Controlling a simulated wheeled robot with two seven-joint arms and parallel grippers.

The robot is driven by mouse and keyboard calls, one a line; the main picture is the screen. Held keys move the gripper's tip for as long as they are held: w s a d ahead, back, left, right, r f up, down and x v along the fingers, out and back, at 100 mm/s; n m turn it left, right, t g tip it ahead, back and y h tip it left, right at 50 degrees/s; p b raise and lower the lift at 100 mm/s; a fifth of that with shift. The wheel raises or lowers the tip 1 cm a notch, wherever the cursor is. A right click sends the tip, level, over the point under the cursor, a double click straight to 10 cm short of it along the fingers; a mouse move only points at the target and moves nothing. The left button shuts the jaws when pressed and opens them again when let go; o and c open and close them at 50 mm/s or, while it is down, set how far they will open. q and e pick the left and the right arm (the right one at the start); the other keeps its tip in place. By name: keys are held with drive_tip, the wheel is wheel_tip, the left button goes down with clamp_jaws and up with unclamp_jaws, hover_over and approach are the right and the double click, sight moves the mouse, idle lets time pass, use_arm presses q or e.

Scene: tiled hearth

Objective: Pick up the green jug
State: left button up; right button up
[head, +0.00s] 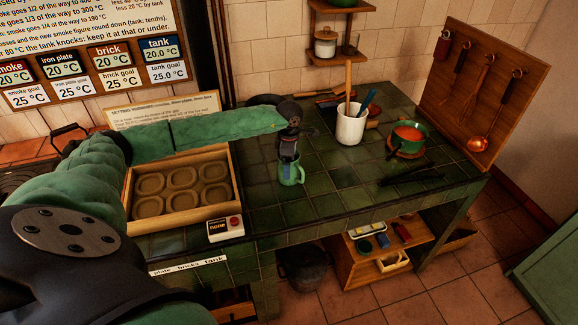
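The green jug (292,175) stands upright on the green tiled worktop, near its front edge in the middle of the head view. My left arm reaches in from the left, and my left gripper (288,157) points down at the jug's top. The gripper hides the jug's rim and far side. Its fingertips are too small and dark to show whether they are apart or closed on the jug. My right gripper is out of view.
A wooden mould tray (237,189) and a small box with a red button (226,228) lie left of the jug. A white utensil pot (350,128), a green pan (409,134) and dark tongs (410,178) are to the right. Tiles just right of the jug are clear.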

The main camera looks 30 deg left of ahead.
use_arm(q)
drive_tip(key=c, duration=1.4)
drive_tip(key=shift+c, duration=0.8)
drive_tip(key=shift+r, duration=0.15)
